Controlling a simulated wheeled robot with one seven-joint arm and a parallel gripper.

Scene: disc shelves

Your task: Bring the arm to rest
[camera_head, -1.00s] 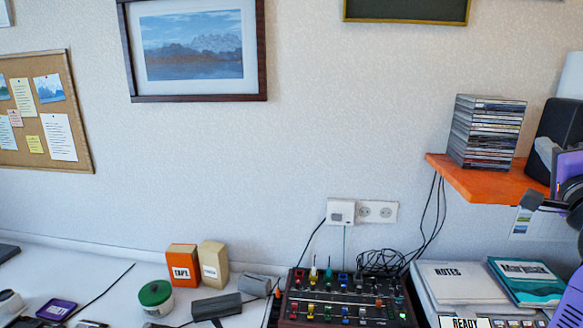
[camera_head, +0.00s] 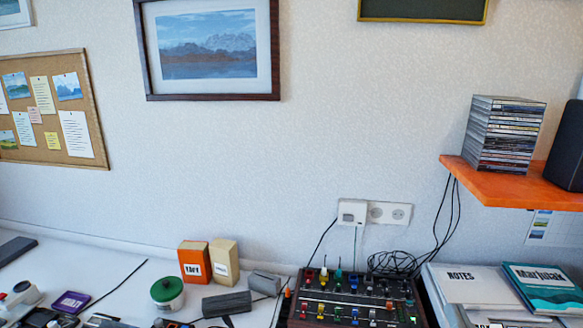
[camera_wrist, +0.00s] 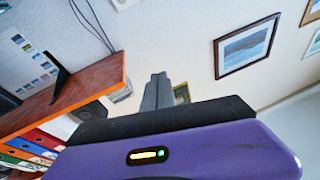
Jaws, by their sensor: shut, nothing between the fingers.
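My gripper (camera_wrist: 158,84) shows in the wrist view, with its two grey fingers together and nothing between them. Its purple and black housing fills the lower part of that view. The fingers point toward the pale wall and touch nothing that I can see. My arm and gripper are out of the head view.
An orange shelf (camera_head: 491,182) bears a stack of discs (camera_head: 503,135) and a black speaker (camera_head: 567,150); the shelf also crosses the wrist view (camera_wrist: 92,83). A mixer (camera_head: 352,300), boxes and books stand on the white desk (camera_head: 128,268). A framed picture (camera_head: 210,45) hangs above.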

